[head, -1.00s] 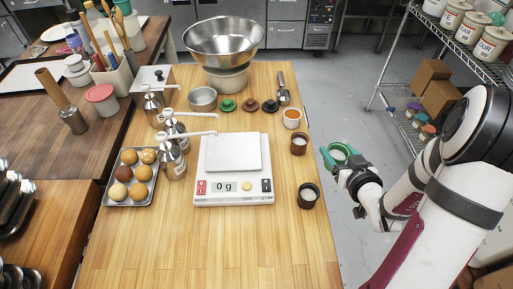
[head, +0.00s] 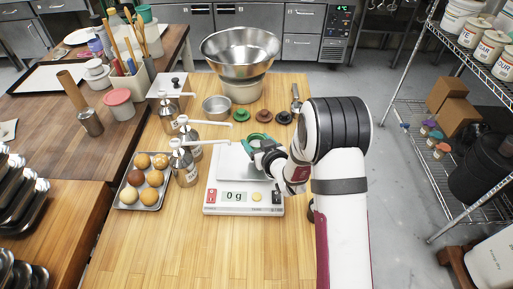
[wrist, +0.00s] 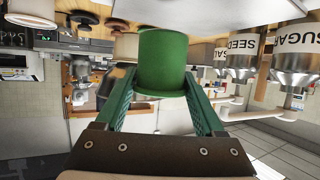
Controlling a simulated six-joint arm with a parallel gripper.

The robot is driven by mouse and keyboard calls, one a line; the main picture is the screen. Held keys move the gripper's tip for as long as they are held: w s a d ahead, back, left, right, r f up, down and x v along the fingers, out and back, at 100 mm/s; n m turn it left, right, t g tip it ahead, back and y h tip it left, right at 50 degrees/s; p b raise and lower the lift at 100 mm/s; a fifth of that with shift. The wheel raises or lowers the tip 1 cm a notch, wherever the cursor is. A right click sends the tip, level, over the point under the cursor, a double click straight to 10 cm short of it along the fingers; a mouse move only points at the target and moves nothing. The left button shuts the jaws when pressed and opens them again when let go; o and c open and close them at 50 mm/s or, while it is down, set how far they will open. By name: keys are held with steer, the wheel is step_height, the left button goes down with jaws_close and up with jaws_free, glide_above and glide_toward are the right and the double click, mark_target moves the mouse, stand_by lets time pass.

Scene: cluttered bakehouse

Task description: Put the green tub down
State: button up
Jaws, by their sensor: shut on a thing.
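My gripper (head: 262,150) is shut on the green tub (wrist: 162,62), which sits between its two teal fingers in the wrist view. In the head view the green rim of the tub (head: 259,137) shows over the back right part of the plate of the white scale (head: 226,209). I cannot tell whether the tub touches the plate or hangs just above it. The scale's display reads 0 g. A green lid (head: 240,115) lies behind the scale, beside a brown lid (head: 264,115) and a black lid (head: 284,117).
Metal dispensers (head: 183,165) stand close left of the scale, with spouts reaching toward it. A tray of round buns (head: 124,204) lies farther left. A metal bowl (head: 240,47) and a small pan (head: 216,108) stand behind. My arm covers the table's right side. The front is clear.

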steer(key=shift+f, duration=1.35)
steer(key=o, duration=1.4)
steer(key=shift+f, duration=0.15)
